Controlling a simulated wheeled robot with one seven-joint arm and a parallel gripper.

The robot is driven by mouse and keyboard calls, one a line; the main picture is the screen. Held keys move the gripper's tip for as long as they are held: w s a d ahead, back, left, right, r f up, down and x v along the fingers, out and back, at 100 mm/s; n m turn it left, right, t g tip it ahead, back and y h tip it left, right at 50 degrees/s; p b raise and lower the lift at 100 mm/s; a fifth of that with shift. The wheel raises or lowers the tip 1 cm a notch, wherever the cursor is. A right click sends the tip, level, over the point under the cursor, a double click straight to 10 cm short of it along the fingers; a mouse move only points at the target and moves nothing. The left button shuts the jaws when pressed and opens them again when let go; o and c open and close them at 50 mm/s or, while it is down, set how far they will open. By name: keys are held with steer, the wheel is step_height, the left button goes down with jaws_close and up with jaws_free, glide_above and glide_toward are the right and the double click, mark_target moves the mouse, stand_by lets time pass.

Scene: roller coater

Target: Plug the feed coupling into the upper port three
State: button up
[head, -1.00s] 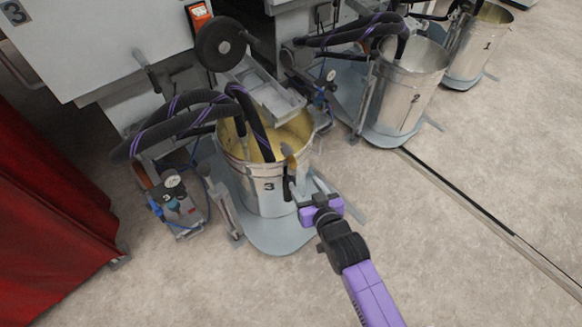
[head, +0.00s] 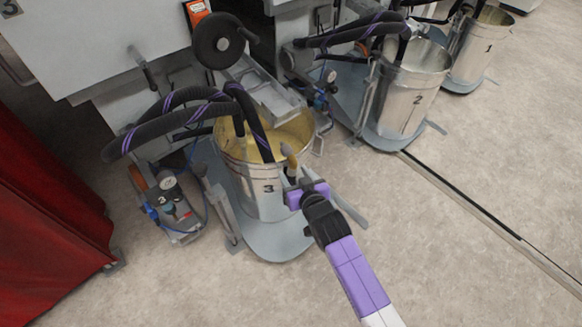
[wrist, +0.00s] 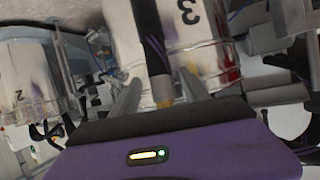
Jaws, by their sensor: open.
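A dark coupling with a brass-coloured tip (head: 287,152), likely the feed coupling, stands upright at the front right rim of pail three (head: 262,200). In the wrist view a black hose-like body with a brass end (wrist: 160,88) lies between my fingers. My gripper (head: 292,182) is open at the pail's right front. Its two grey fingers (wrist: 160,92) are on either side of the dark body, with some gap visible. The wrist picture shows the pail's 3 upside down. I cannot make out the upper port three.
Black hoses with purple stripes (head: 180,118) arch into pail three. A black handwheel (head: 218,40) is above it. A pump unit numbered 3 (head: 172,205) stands left. Pail two (head: 408,100) stands right. A red curtain (head: 45,220) hangs at left. The floor in front is free.

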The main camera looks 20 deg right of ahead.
jaws_close()
steer(key=shift+r, duration=0.1)
